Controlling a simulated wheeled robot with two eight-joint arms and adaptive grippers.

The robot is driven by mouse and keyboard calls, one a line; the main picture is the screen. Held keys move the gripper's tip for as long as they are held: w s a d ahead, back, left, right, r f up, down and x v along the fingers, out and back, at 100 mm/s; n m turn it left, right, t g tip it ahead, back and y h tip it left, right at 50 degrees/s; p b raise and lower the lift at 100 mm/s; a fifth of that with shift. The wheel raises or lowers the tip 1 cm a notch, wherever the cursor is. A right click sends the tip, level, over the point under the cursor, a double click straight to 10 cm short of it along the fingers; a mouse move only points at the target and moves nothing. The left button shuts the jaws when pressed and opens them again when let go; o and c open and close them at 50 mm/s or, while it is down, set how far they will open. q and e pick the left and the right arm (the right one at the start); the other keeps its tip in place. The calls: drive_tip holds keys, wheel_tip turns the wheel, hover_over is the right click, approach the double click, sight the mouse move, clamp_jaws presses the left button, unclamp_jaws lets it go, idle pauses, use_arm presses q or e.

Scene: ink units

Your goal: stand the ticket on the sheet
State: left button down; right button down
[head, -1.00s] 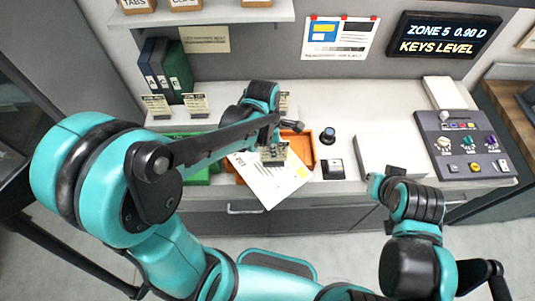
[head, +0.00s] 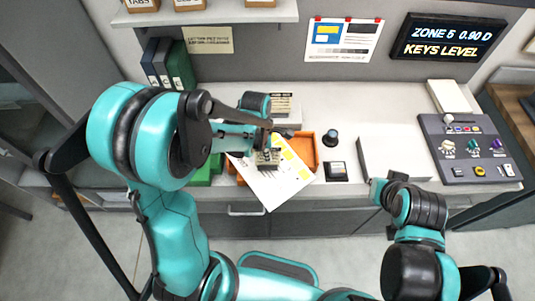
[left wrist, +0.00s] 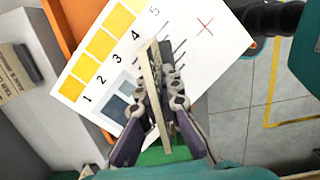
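The ticket (head: 267,158) is a small pale card with dark print. My left gripper (left wrist: 160,88) is shut on it; in the left wrist view the ticket (left wrist: 158,100) shows nearly edge-on between the fingers. The white sheet (head: 270,190) lies under and in front of it, with yellow squares. The sheet also shows in the left wrist view (left wrist: 190,50), with numbers 1 to 5 and a red cross right of the ticket. I cannot tell whether the ticket's lower edge touches the sheet. My right arm is at the right; its fingers are not visible.
An orange tray (head: 316,150) lies partly under the sheet, with a green tray (head: 208,172) to its left. A dark knob (head: 331,137), a black pad (head: 336,171) and a white box (head: 393,158) stand to the right. Another card (head: 281,103) stands behind.

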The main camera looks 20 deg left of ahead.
use_arm(q)
drive_tip(key=shift+f, duration=0.25)
drive_tip(key=c, duration=1.7)
unclamp_jaws()
drive_tip(key=shift+r, duration=0.15)
